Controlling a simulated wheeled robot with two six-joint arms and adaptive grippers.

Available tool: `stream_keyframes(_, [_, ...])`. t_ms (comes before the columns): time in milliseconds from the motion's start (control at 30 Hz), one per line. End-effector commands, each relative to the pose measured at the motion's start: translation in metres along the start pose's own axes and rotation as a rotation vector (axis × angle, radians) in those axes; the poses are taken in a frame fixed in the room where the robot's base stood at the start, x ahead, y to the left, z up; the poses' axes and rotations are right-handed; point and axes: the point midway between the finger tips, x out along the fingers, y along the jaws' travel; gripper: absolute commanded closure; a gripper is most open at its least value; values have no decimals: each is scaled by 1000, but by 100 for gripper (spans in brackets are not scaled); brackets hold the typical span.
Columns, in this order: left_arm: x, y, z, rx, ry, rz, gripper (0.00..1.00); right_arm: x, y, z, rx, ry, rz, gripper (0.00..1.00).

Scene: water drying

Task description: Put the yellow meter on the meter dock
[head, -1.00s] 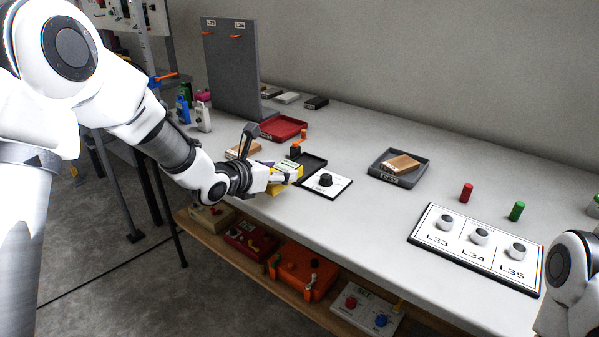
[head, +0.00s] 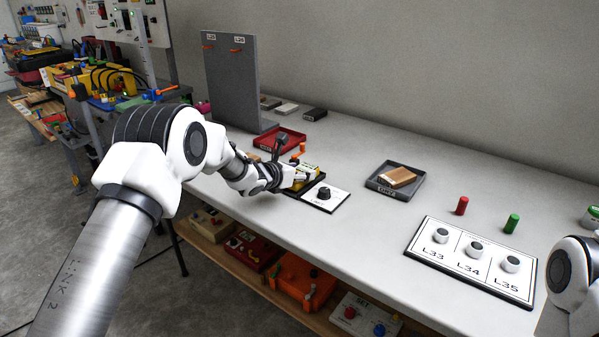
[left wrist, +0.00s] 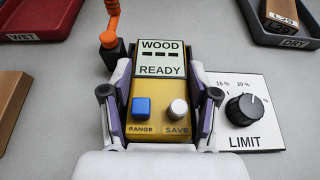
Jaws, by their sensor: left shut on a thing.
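The yellow meter (head: 309,170) is held in my left gripper (head: 298,178) at the left part of the white table. In the left wrist view the meter (left wrist: 148,101) shows a screen reading WOOD READY, a blue RANGE button and a white SAVE knob. The left gripper's fingers (left wrist: 160,100) are closed on its two sides. The dark meter dock (head: 317,183) shows as a rim around and below the meter, beside the LIMIT panel; the meter hides most of it. I cannot tell whether the meter touches the dock floor. My right gripper is out of view.
The LIMIT panel (head: 325,197) with a black knob lies just right of the meter. An orange probe on a black base (left wrist: 112,48) stands close behind it. The red WET tray (head: 279,140) and grey DRY tray (head: 379,188) are farther off. Clear table lies between panel and DRY tray.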

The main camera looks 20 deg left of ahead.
Motion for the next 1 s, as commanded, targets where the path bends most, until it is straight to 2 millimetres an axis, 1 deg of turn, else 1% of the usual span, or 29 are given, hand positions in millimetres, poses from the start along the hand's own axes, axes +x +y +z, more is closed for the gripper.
stream_keyframes(167, [2, 0, -4, 0, -2, 0, 86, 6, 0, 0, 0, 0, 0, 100])
stream_keyframes(200, [1, 0, -3, 0, 0, 0, 30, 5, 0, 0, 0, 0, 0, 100])
stream_keyframes(233, [1, 0, -3, 0, 0, 0, 19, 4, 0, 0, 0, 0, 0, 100])
stream_keyframes(267, [1, 0, -3, 0, 0, 0, 15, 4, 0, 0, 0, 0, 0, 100])
stream_keyframes(533, [1, 0, -2, 0, 0, 0, 15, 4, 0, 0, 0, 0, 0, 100])
stream_keyframes(667, [-3, 0, 3, 0, 0, 0, 15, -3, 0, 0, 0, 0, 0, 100])
stream_keyframes(767, [-19, 2, 1, -3, 0, 1, 15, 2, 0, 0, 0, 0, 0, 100])
stream_keyframes(1000, [-83, 1, 1, -4, -1, 1, 15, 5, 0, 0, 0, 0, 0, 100])
